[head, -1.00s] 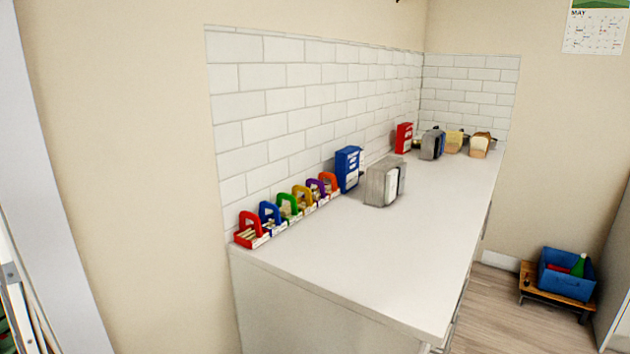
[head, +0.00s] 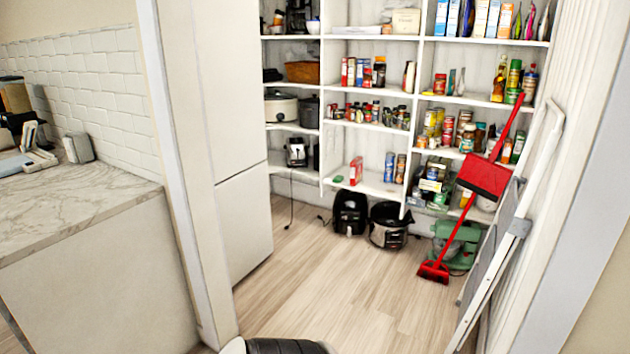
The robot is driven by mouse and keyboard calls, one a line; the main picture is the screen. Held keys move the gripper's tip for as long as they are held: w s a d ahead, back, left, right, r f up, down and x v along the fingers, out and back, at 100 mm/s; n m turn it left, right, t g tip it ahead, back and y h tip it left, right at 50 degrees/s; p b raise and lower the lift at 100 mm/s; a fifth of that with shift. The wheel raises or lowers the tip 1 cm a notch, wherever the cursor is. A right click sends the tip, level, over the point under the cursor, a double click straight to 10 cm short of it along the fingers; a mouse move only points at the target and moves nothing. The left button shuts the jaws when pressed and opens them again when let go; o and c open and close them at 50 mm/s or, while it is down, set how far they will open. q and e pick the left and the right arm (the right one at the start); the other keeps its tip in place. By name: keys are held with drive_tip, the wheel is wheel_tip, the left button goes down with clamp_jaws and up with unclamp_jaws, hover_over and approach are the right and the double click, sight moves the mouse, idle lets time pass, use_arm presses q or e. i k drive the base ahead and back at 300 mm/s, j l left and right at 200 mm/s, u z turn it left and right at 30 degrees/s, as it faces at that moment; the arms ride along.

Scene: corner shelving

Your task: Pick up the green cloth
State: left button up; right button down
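No green cloth that I can make out shows in the head view. A small flat green thing (head: 338,179) lies on a low pantry shelf, too small to tell what it is. Neither of my grippers is in view.
Pantry shelves (head: 372,185) full of goods stand at the back. Black appliances (head: 389,226), a green machine (head: 457,243) and a red broom (head: 434,271) are at their foot. A folded ladder (head: 515,230) leans at right. A marble counter (head: 75,205) is at left. The middle floor (head: 340,285) is clear.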

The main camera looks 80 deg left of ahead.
sight(337, 178)
drive_tip(key=u, duration=2.4)
drive_tip(key=i+z, duration=0.1)
drive_tip(key=i, duration=1.35)
